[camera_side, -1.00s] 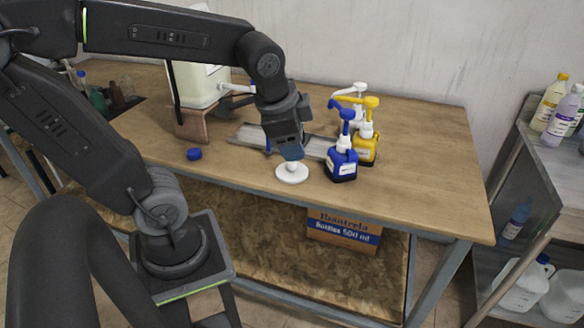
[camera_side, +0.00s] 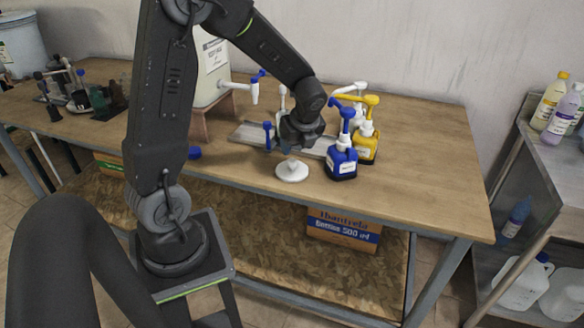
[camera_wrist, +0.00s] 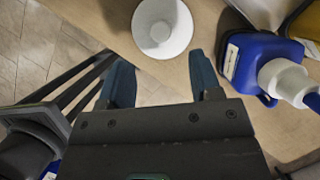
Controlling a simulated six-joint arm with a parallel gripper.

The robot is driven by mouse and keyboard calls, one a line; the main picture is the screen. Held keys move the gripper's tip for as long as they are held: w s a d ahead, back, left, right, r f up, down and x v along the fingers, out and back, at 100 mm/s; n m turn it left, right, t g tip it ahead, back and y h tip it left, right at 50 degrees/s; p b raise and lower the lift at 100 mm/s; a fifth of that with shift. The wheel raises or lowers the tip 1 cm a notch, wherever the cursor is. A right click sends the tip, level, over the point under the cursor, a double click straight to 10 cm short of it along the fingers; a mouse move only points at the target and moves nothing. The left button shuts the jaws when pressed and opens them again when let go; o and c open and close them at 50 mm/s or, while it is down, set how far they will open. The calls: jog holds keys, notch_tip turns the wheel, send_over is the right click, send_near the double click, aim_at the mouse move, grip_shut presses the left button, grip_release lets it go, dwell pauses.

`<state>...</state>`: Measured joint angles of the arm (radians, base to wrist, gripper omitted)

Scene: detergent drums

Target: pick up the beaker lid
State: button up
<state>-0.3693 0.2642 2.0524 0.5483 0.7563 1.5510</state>
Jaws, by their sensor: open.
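The beaker lid is a white round disc with a small raised knob, lying on the wooden table near its front edge; I take it to be this white lid (camera_side: 292,171). In the wrist view the lid (camera_wrist: 162,26) shows whole at the top, ahead of the fingertips and roughly centred between them. My gripper (camera_wrist: 161,72) is open, its two blue fingers apart with nothing between them. In the side view my gripper (camera_side: 289,149) is low, just behind and above the lid; its fingers are mostly hidden by the wrist.
A blue pump bottle (camera_side: 341,160) stands close right of the lid, with a yellow pump bottle (camera_side: 366,142) behind it. A metal rail (camera_side: 254,135) lies behind my gripper. The table's right side is clear.

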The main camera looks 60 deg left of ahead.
aim_at(292, 161)
jog(key=x, duration=0.7)
jog(key=shift+a+f, duration=0.1)
jog(key=shift+f, duration=0.2)
jog(key=c, duration=1)
jog(key=shift+r, duration=0.1)
